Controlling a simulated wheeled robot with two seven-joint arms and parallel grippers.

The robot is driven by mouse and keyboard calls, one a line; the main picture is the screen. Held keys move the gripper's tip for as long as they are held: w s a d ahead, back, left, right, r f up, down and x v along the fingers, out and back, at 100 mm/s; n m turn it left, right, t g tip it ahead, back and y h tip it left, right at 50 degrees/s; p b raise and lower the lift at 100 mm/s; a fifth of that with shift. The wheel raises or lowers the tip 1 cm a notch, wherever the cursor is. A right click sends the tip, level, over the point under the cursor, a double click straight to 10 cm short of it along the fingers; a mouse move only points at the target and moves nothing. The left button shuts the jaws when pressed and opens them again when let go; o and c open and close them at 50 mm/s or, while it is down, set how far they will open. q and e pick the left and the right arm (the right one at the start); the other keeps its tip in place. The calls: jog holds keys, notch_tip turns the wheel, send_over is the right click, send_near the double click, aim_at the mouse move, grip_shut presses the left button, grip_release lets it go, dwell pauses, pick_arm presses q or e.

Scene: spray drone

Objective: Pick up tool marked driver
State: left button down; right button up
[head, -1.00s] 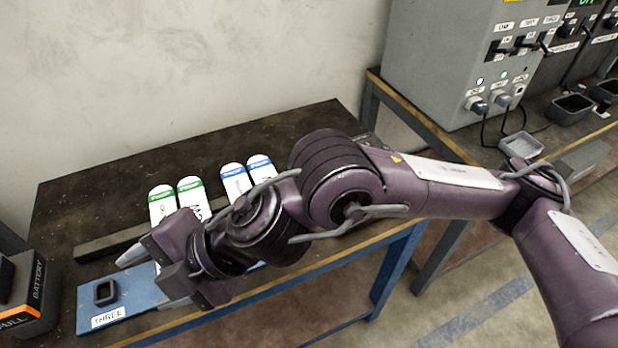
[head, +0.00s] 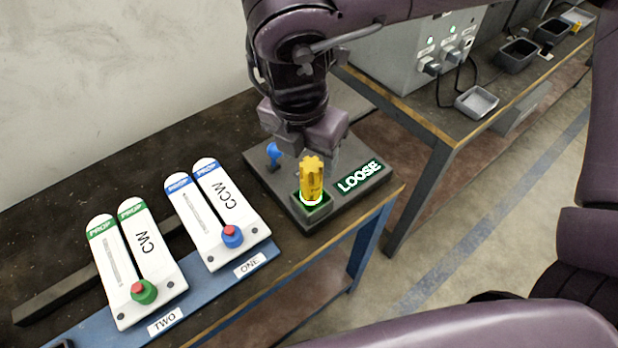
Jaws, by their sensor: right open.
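A yellow ribbed tool handle (head: 312,178) stands upright in a small dark cup with a green edge (head: 313,212). The cup sits on the dark tray marked LOOSE (head: 340,203), at the right end of the dark table. I cannot read the word driver on the tool. My right gripper (head: 306,146) comes down from the top and is just behind and above the yellow handle in the picture. It is open, with nothing seen between its fingers, which are partly hidden. My left gripper is not in view.
A small blue piece (head: 273,154) stands on the tray's left side. To the left lie white PROP plates marked CCW (head: 226,200) and CW (head: 148,242), with red-topped knobs. A grey control box (head: 400,65) and bins (head: 477,103) stand on the bench at right.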

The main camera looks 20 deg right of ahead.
aim_at(311, 187)
jog(key=f, duration=0.5)
jog(key=shift+d+f+p, duration=0.2)
jog(key=shift+d+p, duration=0.15)
jog(key=shift+f, duration=0.25)
grip_shut()
jog(key=shift+r, duration=0.1)
